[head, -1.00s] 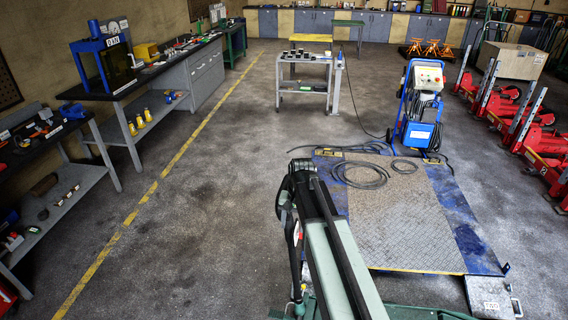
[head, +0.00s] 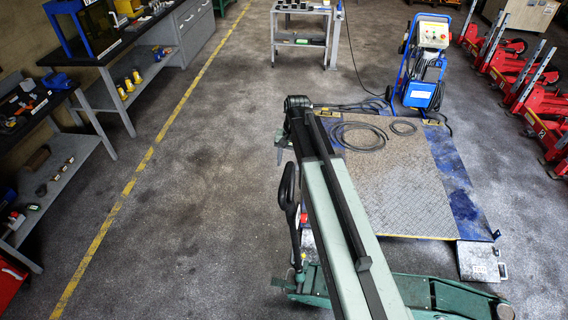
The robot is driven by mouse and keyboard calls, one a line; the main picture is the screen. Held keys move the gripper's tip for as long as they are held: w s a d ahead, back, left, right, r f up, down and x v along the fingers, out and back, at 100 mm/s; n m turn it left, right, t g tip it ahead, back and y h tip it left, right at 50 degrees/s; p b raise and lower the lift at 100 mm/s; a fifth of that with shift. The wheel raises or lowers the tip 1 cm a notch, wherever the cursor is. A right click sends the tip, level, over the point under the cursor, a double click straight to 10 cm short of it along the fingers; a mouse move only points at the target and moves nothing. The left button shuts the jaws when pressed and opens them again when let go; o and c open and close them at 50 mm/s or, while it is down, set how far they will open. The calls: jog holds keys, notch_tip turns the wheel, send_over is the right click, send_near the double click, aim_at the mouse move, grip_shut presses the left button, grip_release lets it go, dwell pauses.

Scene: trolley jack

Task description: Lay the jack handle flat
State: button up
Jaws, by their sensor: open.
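The green trolley jack (head: 446,292) is on the floor at the bottom of the head view, partly hidden behind my arm. Its handle (head: 295,238) stands up near the jack's left end, close beside my arm, with a black loop grip (head: 287,188) at the top. My gripper (head: 281,150) hangs at the far end of my arm, just above and beyond the loop grip in the picture. It is small and partly covered by the arm, but open, with nothing seen between its fingers. Whether it touches the handle cannot be told.
A lift platform (head: 400,190) with hoses lies to the right, with a blue power unit (head: 425,70) behind it. Red jacks (head: 520,90) line the right side. Workbenches (head: 130,60) stand at the left. The floor left of the handle is clear.

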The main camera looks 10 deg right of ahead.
aim_at(286, 174)
jog(key=shift+w, duration=0.3)
jog(key=shift+s+f, duration=0.1)
jog(key=shift+s, duration=0.1)
jog(key=f+b, duration=0.7)
jog(key=b, duration=0.1)
jog(key=shift+w+a+f, duration=0.3)
jog(key=shift+a+f, duration=0.1)
jog(key=shift+r, duration=0.2)
grip_shut()
dwell(0.4)
